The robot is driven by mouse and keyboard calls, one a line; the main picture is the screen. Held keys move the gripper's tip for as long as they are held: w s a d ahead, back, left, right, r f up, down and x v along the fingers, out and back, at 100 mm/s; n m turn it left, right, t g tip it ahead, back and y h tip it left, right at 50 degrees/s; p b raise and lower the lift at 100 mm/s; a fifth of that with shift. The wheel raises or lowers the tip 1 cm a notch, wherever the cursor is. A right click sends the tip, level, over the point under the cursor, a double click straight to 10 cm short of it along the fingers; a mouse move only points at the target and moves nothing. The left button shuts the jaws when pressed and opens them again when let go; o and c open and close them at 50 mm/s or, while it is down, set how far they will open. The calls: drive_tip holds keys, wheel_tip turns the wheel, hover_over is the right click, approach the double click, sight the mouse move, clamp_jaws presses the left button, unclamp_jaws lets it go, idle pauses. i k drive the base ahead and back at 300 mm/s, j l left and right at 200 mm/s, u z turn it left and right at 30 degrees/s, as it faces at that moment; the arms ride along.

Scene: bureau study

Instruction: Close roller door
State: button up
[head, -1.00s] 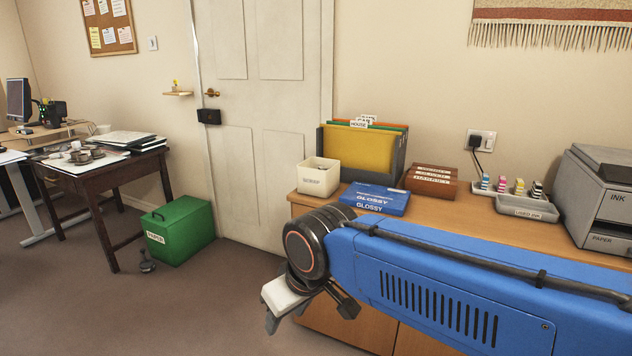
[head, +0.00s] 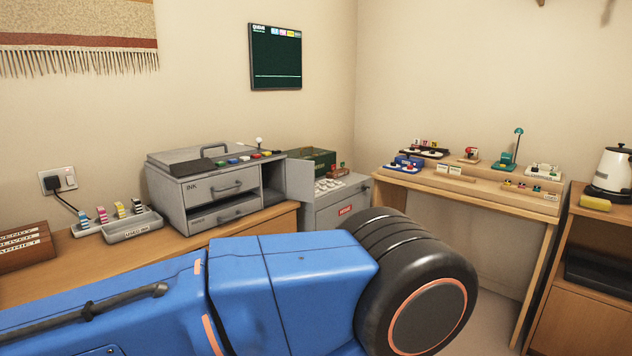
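A grey printer (head: 215,190) marked INK stands on the wooden sideboard. On its right side a grey door panel (head: 299,181) stands swung open beside a dark open compartment (head: 274,181). No label on this panel is readable, so I cannot tell for sure that it is the roller door. The printer's two front drawers with bar handles look shut. My blue arm crosses the foreground below the printer, and its big dark joint covers the lower right middle. My gripper is out of view.
A wooden table (head: 470,187) with small items and a shelf with a kettle (head: 611,173) are at the right.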

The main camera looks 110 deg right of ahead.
sight(300, 174)
drive_tip(key=k+l+z, duration=0.1)
drive_tip(key=z, duration=3.4)
